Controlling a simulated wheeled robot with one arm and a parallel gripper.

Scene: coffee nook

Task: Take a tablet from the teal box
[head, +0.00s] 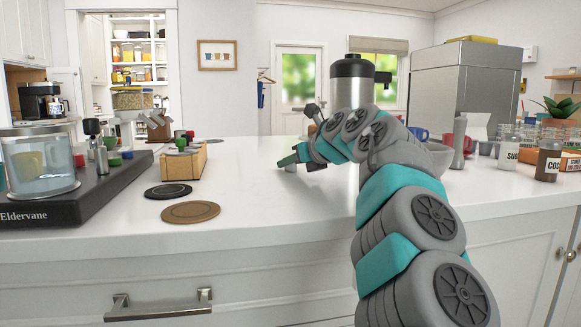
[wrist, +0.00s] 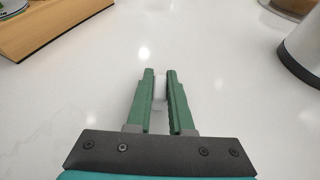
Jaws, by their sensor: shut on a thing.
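My gripper (head: 287,163) reaches left over the white counter in the head view. In the wrist view, its two green fingers (wrist: 160,76) are closed on a small white tablet (wrist: 160,88), which shows in the narrow gap between them. In the head view a small pale piece (head: 291,169) shows just below the fingertips. I cannot tell whether it touches the counter. I make out no teal box in either view; my arm hides part of the counter.
A wooden box (head: 178,166) stands left of my gripper, with a black coaster (head: 167,191) and a brown coaster (head: 190,212) in front. A steel canister (head: 349,90) stands behind my arm. The counter (wrist: 215,80) around the fingers is clear.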

